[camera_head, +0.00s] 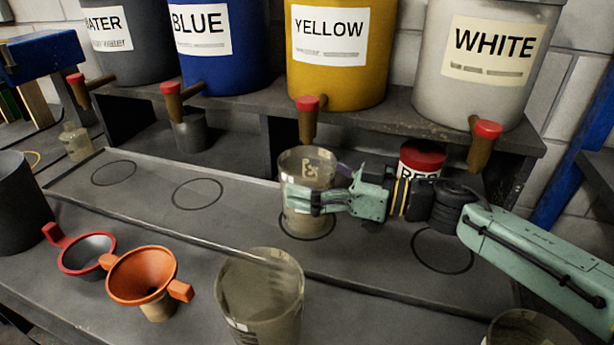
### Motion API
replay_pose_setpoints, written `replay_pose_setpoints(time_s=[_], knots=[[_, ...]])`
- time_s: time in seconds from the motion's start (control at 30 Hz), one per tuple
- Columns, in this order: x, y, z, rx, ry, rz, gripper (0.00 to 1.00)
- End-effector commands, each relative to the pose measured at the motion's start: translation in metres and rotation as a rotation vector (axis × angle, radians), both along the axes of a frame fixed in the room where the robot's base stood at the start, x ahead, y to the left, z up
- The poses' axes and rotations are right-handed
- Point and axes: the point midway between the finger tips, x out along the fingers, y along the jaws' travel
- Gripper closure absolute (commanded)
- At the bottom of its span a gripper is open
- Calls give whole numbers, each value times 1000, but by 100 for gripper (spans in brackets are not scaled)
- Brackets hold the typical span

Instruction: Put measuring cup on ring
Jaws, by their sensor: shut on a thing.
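My gripper (318,199) is shut on a clear, tan-tinted measuring cup (305,168), reaching in from the right. The cup is upright, with a pale mark near its rim. It stands at or just above a black ring (308,237) drawn on the grey board, and its base appears within the ring's outline. I cannot tell whether the base touches the board. The cup and gripper hide part of that ring. Other drawn rings lie at the left (113,173), the middle left (197,194) and the right (442,250).
A larger clear container (260,300) stands in front. Paint barrels with red-capped taps (308,103) overhang the back. A red-lidded can (422,158) stands behind my gripper.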

Motion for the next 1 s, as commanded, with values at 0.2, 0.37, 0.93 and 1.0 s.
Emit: replay_pose_setpoints(time_s=[0.2, 0.37, 0.93, 1.0], knots=[[0, 0, -4, 0, 1, 0, 18], [0, 0, -4, 0, 1, 0, 7], [-3, -11, -2, 0, -1, -5, 2], [-7, -24, -3, 0, -1, -6, 2]])
